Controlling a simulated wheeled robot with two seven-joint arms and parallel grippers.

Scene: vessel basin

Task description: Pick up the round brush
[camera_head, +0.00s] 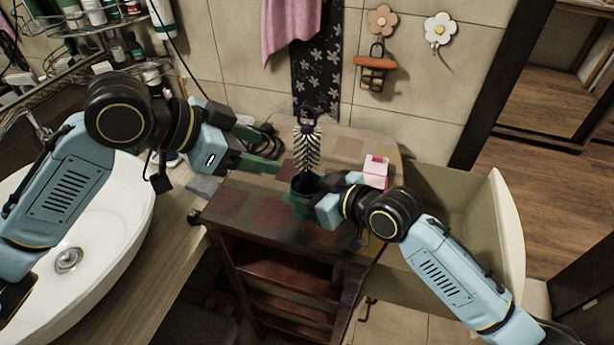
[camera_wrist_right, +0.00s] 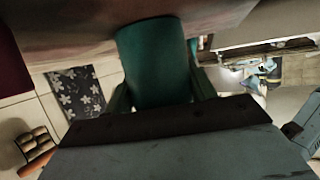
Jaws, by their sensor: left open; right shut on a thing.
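The round brush (camera_head: 307,148) has pale bristles and a dark looped end at the top. It is upright over the mouth of a dark green cup (camera_head: 299,203); its lower end appears to be inside the cup, but I cannot see it clearly. My right gripper (camera_head: 318,202) is shut on the green cup, which also shows between its fingers in the right wrist view (camera_wrist_right: 155,62). My left gripper (camera_head: 275,154) is open and empty, just left of the brush, with its fingers pointing toward the bristles.
A wooden cabinet (camera_head: 262,215) with shelves stands below the cup. A pink-and-white box (camera_head: 375,171) is right of the brush. A white sink (camera_head: 105,220) is at left and a bathtub (camera_head: 504,215) at right. Dark flowered cloth (camera_head: 316,70) hangs behind.

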